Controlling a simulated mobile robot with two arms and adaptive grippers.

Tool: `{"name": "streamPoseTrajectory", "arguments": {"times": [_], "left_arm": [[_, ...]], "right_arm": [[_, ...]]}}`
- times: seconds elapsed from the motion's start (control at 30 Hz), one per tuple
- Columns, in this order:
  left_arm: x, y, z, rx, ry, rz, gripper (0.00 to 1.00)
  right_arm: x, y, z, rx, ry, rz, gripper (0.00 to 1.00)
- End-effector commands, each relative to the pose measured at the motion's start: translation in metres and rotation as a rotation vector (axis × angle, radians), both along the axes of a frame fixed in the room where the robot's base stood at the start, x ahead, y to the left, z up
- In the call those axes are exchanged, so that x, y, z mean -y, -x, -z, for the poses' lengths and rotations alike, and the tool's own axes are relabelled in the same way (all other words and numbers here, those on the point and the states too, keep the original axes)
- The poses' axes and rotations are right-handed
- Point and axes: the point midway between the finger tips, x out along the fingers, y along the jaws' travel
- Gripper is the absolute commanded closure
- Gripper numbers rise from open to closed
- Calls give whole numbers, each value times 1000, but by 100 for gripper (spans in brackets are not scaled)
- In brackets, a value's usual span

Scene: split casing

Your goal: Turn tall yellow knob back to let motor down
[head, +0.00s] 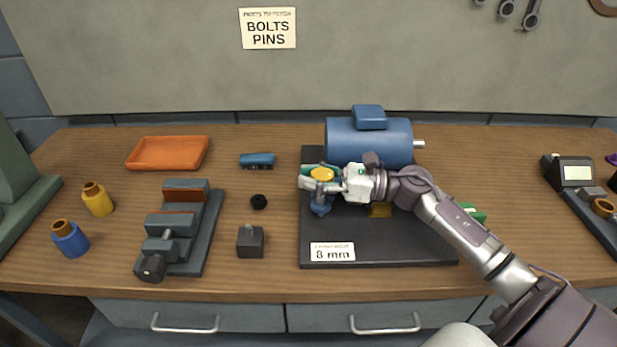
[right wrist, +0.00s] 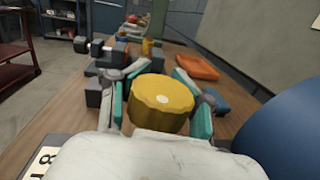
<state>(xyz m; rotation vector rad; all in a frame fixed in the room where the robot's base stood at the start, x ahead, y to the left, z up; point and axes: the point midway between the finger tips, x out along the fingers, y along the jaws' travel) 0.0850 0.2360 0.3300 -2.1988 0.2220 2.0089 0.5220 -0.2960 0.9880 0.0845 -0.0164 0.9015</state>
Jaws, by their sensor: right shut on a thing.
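The tall yellow knob (head: 322,174) stands at the left front of the blue motor (head: 350,145), above a blue post. My right gripper (head: 320,180) has its fingers around the knob and is shut on it. In the right wrist view the round ribbed yellow knob (right wrist: 161,103) sits between the two teal-padded fingers (right wrist: 160,105). The motor rests over a dark base plate (head: 330,235); its underside is partly hidden by my right arm. A second, lower yellow part (head: 380,210) shows under my arm. My left gripper is not in view.
A grey vise (head: 180,235), a small dark block (head: 250,242), a black ring (head: 258,202) and a blue cylinder (head: 257,160) lie left of the plate. An orange tray (head: 168,153) is behind the vise. A gauge box (head: 575,172) stands at far right.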

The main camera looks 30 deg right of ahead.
Motion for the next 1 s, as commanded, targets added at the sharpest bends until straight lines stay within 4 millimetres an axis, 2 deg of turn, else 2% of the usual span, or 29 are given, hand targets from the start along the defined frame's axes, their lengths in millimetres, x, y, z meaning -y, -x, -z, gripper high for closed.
{"name": "streamPoseTrajectory", "arguments": {"times": [0.03,0.13,0.67,0.77,1.0], "left_arm": [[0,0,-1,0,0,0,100],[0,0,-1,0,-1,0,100],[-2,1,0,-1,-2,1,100],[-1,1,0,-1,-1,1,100],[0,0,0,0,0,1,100]], "right_arm": [[4,-3,-8,12,-5,12,54],[4,-2,-7,11,-5,12,37],[2,-1,-6,7,1,6,37],[2,-1,-18,7,3,4,37],[2,-1,-65,10,5,5,37]]}}
